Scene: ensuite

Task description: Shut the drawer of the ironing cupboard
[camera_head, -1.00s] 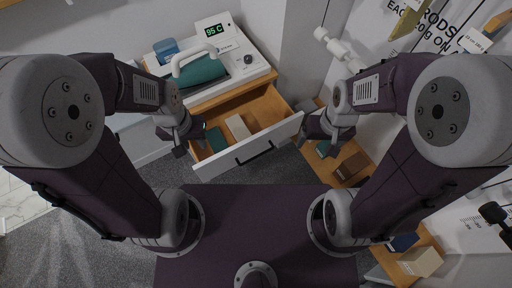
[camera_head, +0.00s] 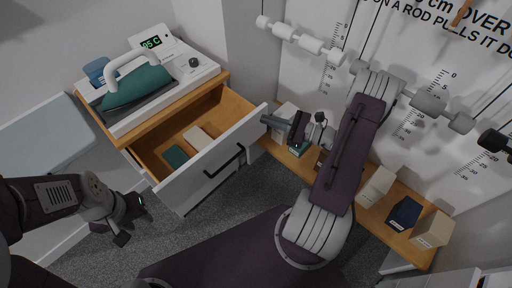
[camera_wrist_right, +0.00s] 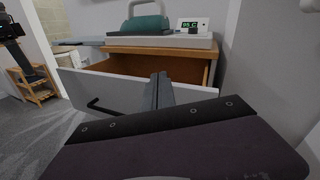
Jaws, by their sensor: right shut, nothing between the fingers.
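The ironing cupboard (camera_head: 215,84) has a wooden body. Its drawer (camera_head: 228,163) is pulled out, with a white front and a black bar handle (camera_head: 226,162). A green block (camera_head: 175,155) and a pale block (camera_head: 197,137) lie inside. In the right wrist view the open drawer front (camera_wrist_right: 115,94) is ahead of the fingers. My right gripper (camera_head: 266,120) is shut and empty, at the right end of the drawer front; I cannot tell whether it touches. My left gripper (camera_head: 132,222) hangs left of the drawer, apart from it; its finger opening is unclear.
A steam station with a green iron (camera_head: 137,87) and a display (camera_head: 151,43) stands on the cupboard. A low wooden shelf (camera_head: 345,207) with several boxes runs along the right wall, beneath wall rods and weights (camera_head: 302,38). Grey floor (camera_head: 222,212) is free before the drawer.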

